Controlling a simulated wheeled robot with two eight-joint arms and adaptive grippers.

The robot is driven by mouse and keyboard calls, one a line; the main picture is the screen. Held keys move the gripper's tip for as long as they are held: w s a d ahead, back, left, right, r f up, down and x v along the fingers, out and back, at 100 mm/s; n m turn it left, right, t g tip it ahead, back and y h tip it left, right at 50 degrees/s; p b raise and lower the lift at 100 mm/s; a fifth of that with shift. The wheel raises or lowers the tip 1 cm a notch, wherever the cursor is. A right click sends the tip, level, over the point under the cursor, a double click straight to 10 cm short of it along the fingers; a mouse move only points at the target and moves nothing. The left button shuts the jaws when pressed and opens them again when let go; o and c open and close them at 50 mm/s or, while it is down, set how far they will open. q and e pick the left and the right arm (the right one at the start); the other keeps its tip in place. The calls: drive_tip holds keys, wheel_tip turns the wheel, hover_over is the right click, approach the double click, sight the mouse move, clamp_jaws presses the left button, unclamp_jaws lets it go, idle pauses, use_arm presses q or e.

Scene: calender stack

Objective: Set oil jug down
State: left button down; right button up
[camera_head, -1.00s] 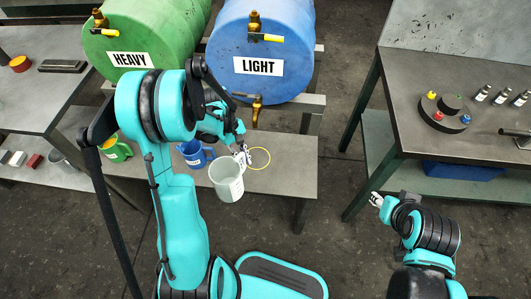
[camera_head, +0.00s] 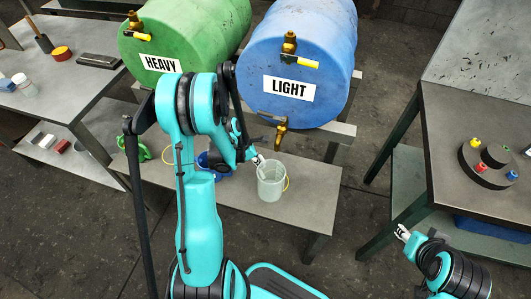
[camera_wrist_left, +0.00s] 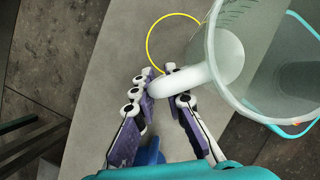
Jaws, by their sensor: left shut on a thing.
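The oil jug (camera_head: 271,184) is a pale, translucent, open-topped vessel, upright at the low bench under the LIGHT drum. My left gripper (camera_head: 258,160) is shut on its handle, which also shows in the left wrist view (camera_wrist_left: 215,72) between the fingers (camera_wrist_left: 163,88). A yellow ring (camera_head: 288,184) marks the bench; the jug covers most of it in the head view. In the left wrist view the ring (camera_wrist_left: 150,42) shows partly left of the jug. I cannot tell whether the jug's base touches the bench. My right gripper (camera_head: 402,233) is beside the right table; its opening is unclear.
A blue jug (camera_head: 213,162) and a green jug (camera_head: 140,149) stand farther left on the low bench (camera_head: 302,219). A brass tap (camera_head: 281,136) hangs from the blue drum (camera_head: 300,60) just above and behind the jug. The bench is bare to the jug's right.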

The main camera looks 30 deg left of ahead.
use_arm(q)
drive_tip(key=w+f+b, duration=0.1)
drive_tip(key=w, duration=0.1)
drive_tip(key=w+a+f+b, duration=0.1)
drive_tip(key=w, duration=0.1)
drive_tip(key=w+f+b, duration=0.1)
drive_tip(key=w+f, duration=0.1)
drive_tip(key=shift+w+a, duration=0.3)
drive_tip(key=shift+r, duration=0.15)
drive_tip(key=c, duration=1.6)
unclamp_jaws()
drive_tip(key=shift+o, duration=0.2)
